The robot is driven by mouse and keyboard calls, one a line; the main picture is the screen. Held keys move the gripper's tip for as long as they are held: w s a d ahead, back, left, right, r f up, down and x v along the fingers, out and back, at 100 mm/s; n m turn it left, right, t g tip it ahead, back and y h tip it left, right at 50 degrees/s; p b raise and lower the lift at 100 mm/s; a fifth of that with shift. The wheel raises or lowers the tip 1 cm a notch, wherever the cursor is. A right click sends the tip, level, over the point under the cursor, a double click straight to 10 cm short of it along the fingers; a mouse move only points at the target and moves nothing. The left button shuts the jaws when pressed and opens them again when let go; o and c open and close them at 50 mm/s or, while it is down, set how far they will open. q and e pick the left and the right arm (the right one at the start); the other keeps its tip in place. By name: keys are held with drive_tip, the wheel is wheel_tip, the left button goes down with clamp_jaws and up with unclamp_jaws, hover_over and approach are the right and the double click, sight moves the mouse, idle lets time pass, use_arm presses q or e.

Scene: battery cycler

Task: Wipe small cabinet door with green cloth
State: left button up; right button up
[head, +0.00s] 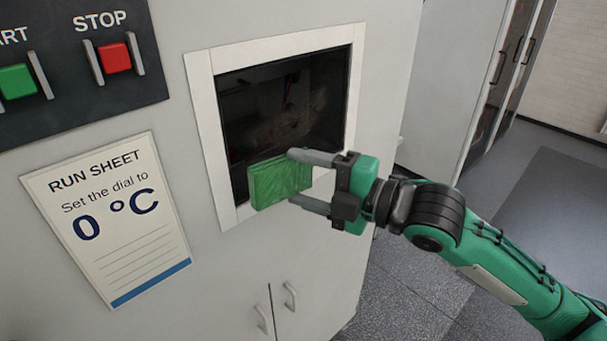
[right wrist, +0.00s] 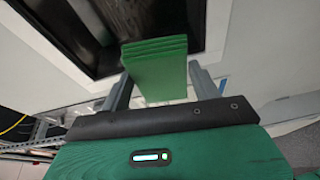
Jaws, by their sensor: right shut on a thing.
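The small cabinet door (head: 280,108) is a dark, glassy panel in a white frame on the grey cabinet front. It also shows in the right wrist view (right wrist: 85,30). My right gripper (head: 296,178) is shut on the folded green cloth (head: 272,186), with a finger on either side. The cloth is a thick, layered pad, also seen in the right wrist view (right wrist: 158,72). It is in front of the door's lower part and hides some of the lower frame. I cannot tell whether it touches the door. My left gripper is not in view.
A dark panel with a green button (head: 17,80) and a red STOP button (head: 116,58) is at the upper left. A run sheet (head: 108,220) reading "0 °C" is below it. Double doors with handles (head: 290,297) are lower down. Floor (head: 545,215) is open at the right.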

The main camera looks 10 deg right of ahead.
sight(278, 157)
drive_tip(key=shift+s+a+r+n+y, duration=0.15)
drive_tip(key=shift+s+a+r+y, duration=0.1)
drive_tip(key=shift+r, duration=0.3)
drive_tip(key=shift+s+a+r+n+y, duration=0.1)
drive_tip(key=shift+s+r+n+y, duration=0.1)
drive_tip(key=shift+r, duration=0.35)
drive_tip(key=shift+w+a+r+g, duration=0.1)
drive_tip(key=shift+w+g, duration=0.05)
drive_tip(key=shift+g, duration=0.15)
drive_tip(key=w+a, duration=0.2)
drive_tip(key=shift+w, duration=0.4)
drive_tip(key=shift+w+a, duration=0.55)
drive_tip(key=shift+w, duration=0.25)
drive_tip(key=shift+w+a, duration=0.35)
drive_tip(key=shift+w, duration=0.1)
